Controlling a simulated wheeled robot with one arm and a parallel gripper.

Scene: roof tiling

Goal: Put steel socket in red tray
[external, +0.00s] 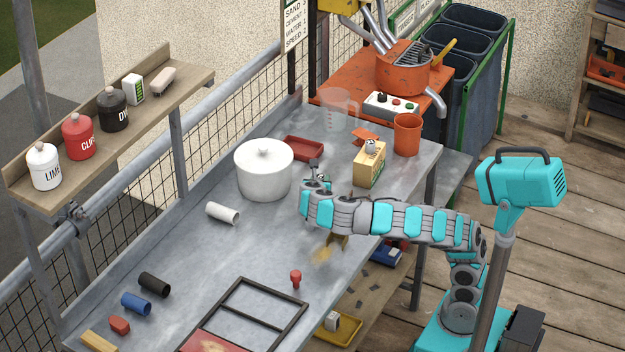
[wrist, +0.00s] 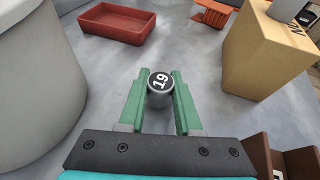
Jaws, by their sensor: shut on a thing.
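The steel socket (wrist: 159,98) is a short grey cylinder with a dark top marked 19. My gripper (wrist: 160,80) has green fingers shut on its two sides. The red tray (wrist: 118,22) is open and empty in the wrist view, ahead and to the left of the held socket and apart from it. In the external view the red tray (external: 303,149) lies behind my gripper (external: 316,174), beside the white pot. The socket is too small to make out there.
The white pot (external: 263,170) stands close at left of my gripper. A cardboard box (external: 369,166) with a small grey object on top stands at right. An orange cup (external: 407,135) and a clear jug (external: 338,108) stand farther back.

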